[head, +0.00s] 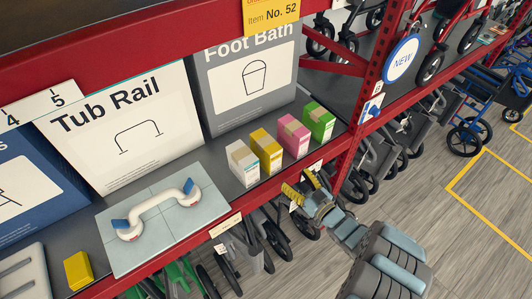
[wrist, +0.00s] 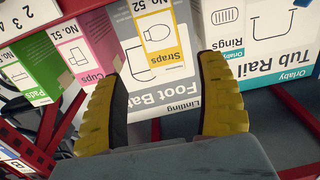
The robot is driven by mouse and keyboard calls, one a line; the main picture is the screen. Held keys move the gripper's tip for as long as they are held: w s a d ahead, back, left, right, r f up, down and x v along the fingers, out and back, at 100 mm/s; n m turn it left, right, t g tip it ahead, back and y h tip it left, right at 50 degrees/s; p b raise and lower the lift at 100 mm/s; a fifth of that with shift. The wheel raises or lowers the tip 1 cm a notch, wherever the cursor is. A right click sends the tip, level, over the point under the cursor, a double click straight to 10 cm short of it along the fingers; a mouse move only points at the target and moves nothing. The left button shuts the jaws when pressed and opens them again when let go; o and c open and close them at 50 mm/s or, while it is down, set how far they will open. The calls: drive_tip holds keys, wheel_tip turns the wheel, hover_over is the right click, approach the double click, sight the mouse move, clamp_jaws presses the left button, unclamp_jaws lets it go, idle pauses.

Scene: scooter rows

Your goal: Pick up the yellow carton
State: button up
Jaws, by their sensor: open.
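The yellow carton (head: 266,151) stands upright on the grey shelf, between a white carton (head: 243,163) and a pink carton (head: 294,136). In the wrist view the yellow carton (wrist: 158,42) appears upside down, marked "Straps", beyond and between my fingertips. My gripper (head: 302,187) is in front of the shelf edge, below and right of the carton in the head view. In the wrist view my gripper (wrist: 163,68) is open, its two yellow fingers apart with nothing held between them.
A green carton (head: 319,121) stands beyond the pink one. Large Foot Bath (head: 250,75) and Tub Rail (head: 128,128) boxes stand behind. A white rail on a tiled panel (head: 160,225) and a small yellow block (head: 78,270) lie left. A red post (head: 350,150) rises to the right.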

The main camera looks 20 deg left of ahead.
sight(276, 161)
drive_tip(key=b+x, duration=0.2)
drive_tip(key=x, duration=0.5)
drive_tip(key=shift+w+a, duration=0.15)
drive_tip(key=shift+a, duration=0.05)
drive_tip(key=shift+w+a, duration=0.35)
drive_tip(key=shift+a, duration=0.2)
drive_tip(key=shift+s+p+x, duration=0.2)
drive_tip(key=shift+p+x, duration=0.4)
drive_tip(key=shift+x, duration=1.9)
drive_tip(key=shift+w+a+r, duration=0.1)
drive_tip(key=c, duration=1)
